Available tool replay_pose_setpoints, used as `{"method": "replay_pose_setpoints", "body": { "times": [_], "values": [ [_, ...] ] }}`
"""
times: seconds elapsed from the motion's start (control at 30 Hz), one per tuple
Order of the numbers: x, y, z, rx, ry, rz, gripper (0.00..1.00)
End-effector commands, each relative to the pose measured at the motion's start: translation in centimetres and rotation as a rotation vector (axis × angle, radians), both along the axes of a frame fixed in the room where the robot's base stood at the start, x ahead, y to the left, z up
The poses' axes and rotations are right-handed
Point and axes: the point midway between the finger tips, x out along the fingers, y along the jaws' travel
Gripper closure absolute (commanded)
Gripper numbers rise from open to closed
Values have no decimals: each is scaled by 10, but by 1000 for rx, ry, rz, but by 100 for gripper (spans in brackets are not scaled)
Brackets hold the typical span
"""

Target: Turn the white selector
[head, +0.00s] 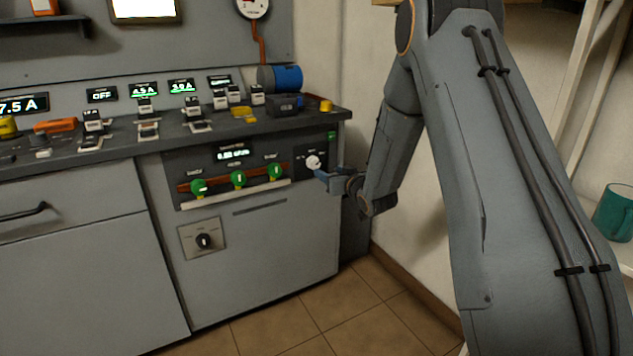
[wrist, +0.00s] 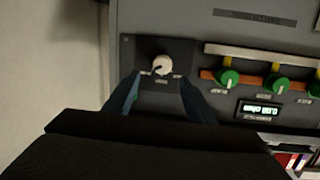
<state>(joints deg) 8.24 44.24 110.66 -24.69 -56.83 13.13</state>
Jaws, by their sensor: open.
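The white selector (head: 313,162) is a round white knob on a dark plate at the right end of the cabinet's front panel. In the wrist view the white selector (wrist: 162,65) shows at upper middle, with a dark pointer mark on its left side. My gripper (head: 322,174) is just in front of it in the head view. In the wrist view my gripper (wrist: 158,84) has its two blue fingers spread apart, one low on each side of the knob. The fingers look apart from the knob, and nothing is between them. How near the fingertips are to the plate is unclear.
Several green knobs (head: 238,179) sit left of the selector, below a small display (head: 233,154). A black rotary switch (head: 204,241) is lower on the cabinet. The worktop (head: 180,133) above holds several devices. A wall stands close on the right; the tiled floor (head: 330,318) in front is clear.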

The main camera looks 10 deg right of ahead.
Motion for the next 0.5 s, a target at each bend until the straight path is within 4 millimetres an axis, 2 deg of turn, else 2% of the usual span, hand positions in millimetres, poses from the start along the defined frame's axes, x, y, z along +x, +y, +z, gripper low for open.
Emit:
{"method": "replay_pose_setpoints", "body": {
  "times": [0.03, 0.07, 0.33, 0.5],
  "values": [
    [10, 0, -14, 16, -46, 18, 49],
    [13, 1, -15, 25, -71, 27, 49],
    [30, 5, -17, 60, -168, 67, 49],
    [53, 13, -16, 59, -168, 68, 49]
  ]
}}
